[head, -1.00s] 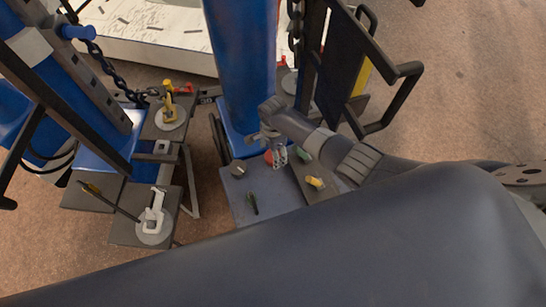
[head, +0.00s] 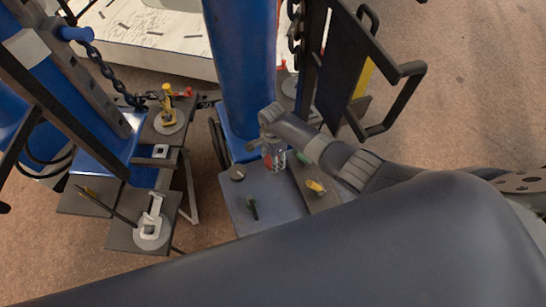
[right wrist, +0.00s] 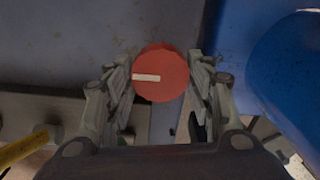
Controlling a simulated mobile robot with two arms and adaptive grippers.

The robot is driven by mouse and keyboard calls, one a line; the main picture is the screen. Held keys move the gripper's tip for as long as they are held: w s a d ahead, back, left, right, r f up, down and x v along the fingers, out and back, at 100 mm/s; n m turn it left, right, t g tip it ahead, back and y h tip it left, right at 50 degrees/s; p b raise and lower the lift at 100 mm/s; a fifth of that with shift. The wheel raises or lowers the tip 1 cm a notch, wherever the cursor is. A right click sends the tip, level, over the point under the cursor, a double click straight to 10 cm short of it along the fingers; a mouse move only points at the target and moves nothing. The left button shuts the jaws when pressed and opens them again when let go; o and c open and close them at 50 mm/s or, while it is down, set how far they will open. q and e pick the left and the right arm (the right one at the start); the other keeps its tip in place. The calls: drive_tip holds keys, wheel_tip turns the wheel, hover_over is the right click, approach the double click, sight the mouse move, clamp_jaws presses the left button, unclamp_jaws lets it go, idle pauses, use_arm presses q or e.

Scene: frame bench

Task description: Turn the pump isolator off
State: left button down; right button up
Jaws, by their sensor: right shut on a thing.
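A round red knob (right wrist: 160,74) with a white bar mark sits on a grey panel; I take it to be the pump isolator. In the right wrist view the white mark lies nearly level, on the left half of the knob's face. My right gripper (right wrist: 162,82) has its fingers on both sides of the knob and is shut on it. In the head view the gripper (head: 273,154) comes from the right and covers most of the red knob (head: 268,161). My left gripper is not in view.
A yellow handle (head: 316,186) is to the right. A blue column (head: 242,70) rises close behind. Clamps and chains stand to the left.

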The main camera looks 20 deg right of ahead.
drive_tip(key=shift+n, duration=0.3)
drive_tip(key=n+p, duration=0.1)
drive_tip(key=n, duration=0.2)
drive_tip(key=shift+n, duration=0.4)
drive_tip(key=n, duration=0.4)
drive_tip(key=shift+s+n+p, duration=0.1)
drive_tip(key=shift+n+p, duration=0.2)
drive_tip(key=shift+p, duration=0.1)
drive_tip(key=n, duration=0.8)
drive_tip(key=shift+n, duration=0.3)
drive_tip(key=o, duration=1.1)
drive_tip(key=shift+c, duration=0.2)
